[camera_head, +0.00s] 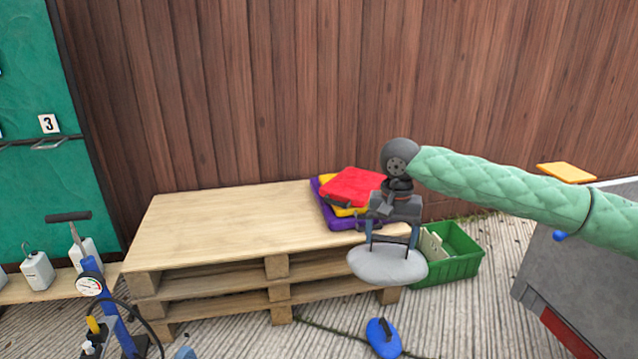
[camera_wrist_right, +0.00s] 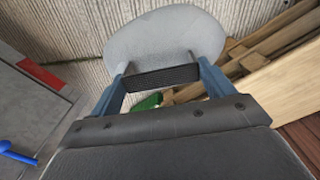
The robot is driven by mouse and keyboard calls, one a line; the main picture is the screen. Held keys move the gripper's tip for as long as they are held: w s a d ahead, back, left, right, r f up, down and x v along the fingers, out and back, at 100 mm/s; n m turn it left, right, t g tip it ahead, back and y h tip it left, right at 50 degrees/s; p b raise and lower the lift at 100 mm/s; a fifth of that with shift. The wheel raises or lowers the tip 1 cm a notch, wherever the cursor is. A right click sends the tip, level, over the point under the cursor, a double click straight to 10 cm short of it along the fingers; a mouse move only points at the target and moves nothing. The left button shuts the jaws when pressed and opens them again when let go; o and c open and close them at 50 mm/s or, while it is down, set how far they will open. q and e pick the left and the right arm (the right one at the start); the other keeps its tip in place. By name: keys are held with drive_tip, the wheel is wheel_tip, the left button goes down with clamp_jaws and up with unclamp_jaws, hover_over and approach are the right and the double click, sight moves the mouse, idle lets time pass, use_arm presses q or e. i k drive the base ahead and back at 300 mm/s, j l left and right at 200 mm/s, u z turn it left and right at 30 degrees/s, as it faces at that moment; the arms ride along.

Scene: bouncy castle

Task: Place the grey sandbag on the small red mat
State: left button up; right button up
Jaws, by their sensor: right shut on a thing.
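The grey sandbag (camera_head: 387,268) hangs from my right gripper (camera_head: 390,243), which is shut on its dark strap handle. In the head view it is in front of the pallet table's right front corner, off the ground. In the right wrist view the sandbag (camera_wrist_right: 165,38) is beyond the fingers, with the black strap (camera_wrist_right: 162,77) between them. A small red mat (camera_head: 352,186) lies on top of a stack on the pallet table, behind and left of the gripper; its right edge is near or partly behind the wrist. My left gripper is not in view.
Under the red mat are yellow and purple mats (camera_head: 325,208) on the wooden pallet table (camera_head: 220,225), whose left part is bare. A green crate (camera_head: 458,262) stands right of it. A blue object (camera_head: 376,340) lies on the ground. A grey box (camera_head: 580,285) stands at right; a pump (camera_head: 108,315) stands front left.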

sight(356, 181)
drive_tip(key=u, duration=0.55)
drive_tip(key=i+u, duration=0.1)
drive_tip(key=u, duration=0.5)
drive_tip(key=l+u, duration=0.1)
drive_tip(key=u, duration=1.05)
drive_tip(key=l+u, duration=0.15)
drive_tip(key=u, duration=0.95)
drive_tip(key=l+u, duration=0.1)
drive_tip(key=u, duration=1.05)
drive_tip(key=k+l+u, duration=0.15)
drive_tip(key=k+u, duration=0.25)
drive_tip(key=k+l+u, duration=0.1)
drive_tip(key=k+u, duration=0.15)
drive_tip(key=u, duration=0.2)
drive_tip(key=k+l+z, duration=0.15)
drive_tip(key=k+z, duration=0.25)
drive_tip(key=z, duration=0.55)
drive_tip(key=l+z, duration=0.1)
drive_tip(key=z, duration=0.45)
drive_tip(key=k+l+z, duration=0.1)
drive_tip(key=z, duration=1)
drive_tip(key=l+z, duration=0.15)
drive_tip(key=z, duration=0.95)
drive_tip(key=l+z, duration=0.1)
drive_tip(key=z, duration=0.45)
drive_tip(key=i+z, duration=0.1)
drive_tip(key=z, duration=0.45)
